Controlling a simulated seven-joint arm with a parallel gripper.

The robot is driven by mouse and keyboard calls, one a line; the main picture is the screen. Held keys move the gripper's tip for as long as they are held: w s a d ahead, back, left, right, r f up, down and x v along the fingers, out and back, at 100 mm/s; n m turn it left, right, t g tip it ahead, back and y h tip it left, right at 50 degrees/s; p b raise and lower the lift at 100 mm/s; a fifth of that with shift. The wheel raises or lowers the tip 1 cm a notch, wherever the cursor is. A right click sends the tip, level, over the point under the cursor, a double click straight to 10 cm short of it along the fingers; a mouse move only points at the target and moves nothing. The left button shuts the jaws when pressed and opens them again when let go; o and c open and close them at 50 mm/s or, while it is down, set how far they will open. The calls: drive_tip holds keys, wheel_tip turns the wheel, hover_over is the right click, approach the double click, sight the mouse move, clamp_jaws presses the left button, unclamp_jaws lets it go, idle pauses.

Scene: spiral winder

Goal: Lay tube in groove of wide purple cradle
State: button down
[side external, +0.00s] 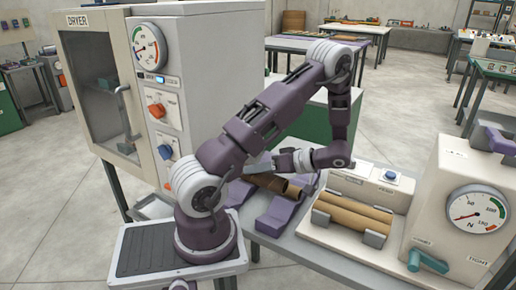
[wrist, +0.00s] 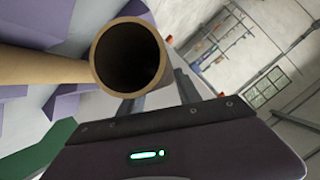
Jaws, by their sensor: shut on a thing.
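The purple cradle (side external: 273,222) stands on the bench beside the dryer, partly behind my arm. A brown cardboard tube (side external: 293,188) is at the cradle, tilted, with one dark open end showing. My gripper (side external: 258,166) is over the tube's far part and is shut on it. In the wrist view the tube's round open end (wrist: 131,57) faces the camera in front of my fingers, which it partly hides. Whether the tube touches the groove cannot be told. A tan cylinder (wrist: 45,69) also runs to the left edge there; I cannot tell whether it is a second tube.
A white tray (side external: 318,235) with two brown tubes (side external: 352,214) lies right of the cradle. A cream machine with a dial (side external: 445,215) stands at the right. The dryer (side external: 165,95) rises close behind at the left. The bench strip between cradle and tray is narrow.

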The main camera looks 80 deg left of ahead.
wheel_tip(320, 180, down, 10)
drive_tip(key=shift+r, duration=0.1)
idle(0.4)
drive_tip(key=c, duration=0.8)
unclamp_jaws()
drive_tip(key=shift+o, duration=0.2)
drive_tip(key=v, duration=0.7)
drive_tip(key=shift+r, duration=3.55)
